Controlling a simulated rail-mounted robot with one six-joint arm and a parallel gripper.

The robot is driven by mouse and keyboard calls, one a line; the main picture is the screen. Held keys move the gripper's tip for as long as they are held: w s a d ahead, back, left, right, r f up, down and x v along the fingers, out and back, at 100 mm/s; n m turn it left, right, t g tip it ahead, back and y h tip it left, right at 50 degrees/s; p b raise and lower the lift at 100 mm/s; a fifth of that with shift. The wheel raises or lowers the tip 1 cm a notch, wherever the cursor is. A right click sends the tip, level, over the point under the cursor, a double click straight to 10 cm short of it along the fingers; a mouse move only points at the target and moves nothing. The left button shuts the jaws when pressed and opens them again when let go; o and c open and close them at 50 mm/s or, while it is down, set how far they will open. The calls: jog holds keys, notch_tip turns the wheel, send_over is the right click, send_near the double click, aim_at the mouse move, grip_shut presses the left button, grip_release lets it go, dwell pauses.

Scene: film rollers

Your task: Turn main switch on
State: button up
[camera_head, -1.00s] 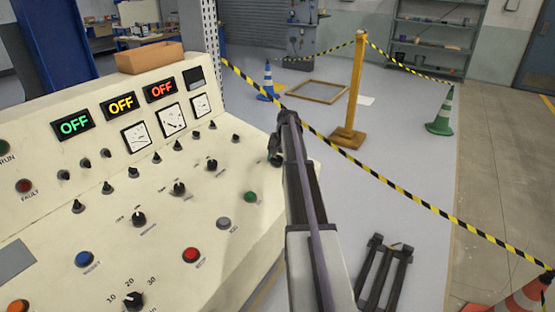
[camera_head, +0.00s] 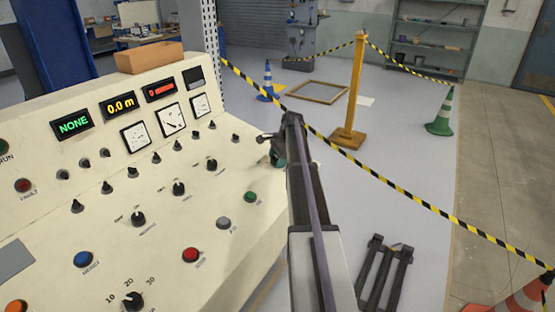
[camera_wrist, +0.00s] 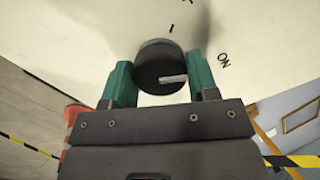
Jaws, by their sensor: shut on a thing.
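My gripper (camera_wrist: 161,75) is shut on the knob, with one green finger on each side. In the head view my gripper (camera_head: 277,157) shows only partly at the panel's right edge, and the knob is hidden there. The panel displays are lit: green "NONE" (camera_head: 73,125), yellow "0.0 m" (camera_head: 121,105) and a red reading (camera_head: 160,90).
Several knobs and coloured buttons, such as the red one (camera_head: 191,255), cover the panel face. An orange cone (camera_head: 525,300) stands at lower right.

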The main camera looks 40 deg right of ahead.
jog(key=shift+m, duration=0.5)
jog(key=o, duration=0.9)
jog(key=shift+r, duration=0.1)
jog(key=p+v, duration=1)
jog(key=shift+s+d+r, duration=0.1)
jog(key=shift+s+r, duration=0.15)
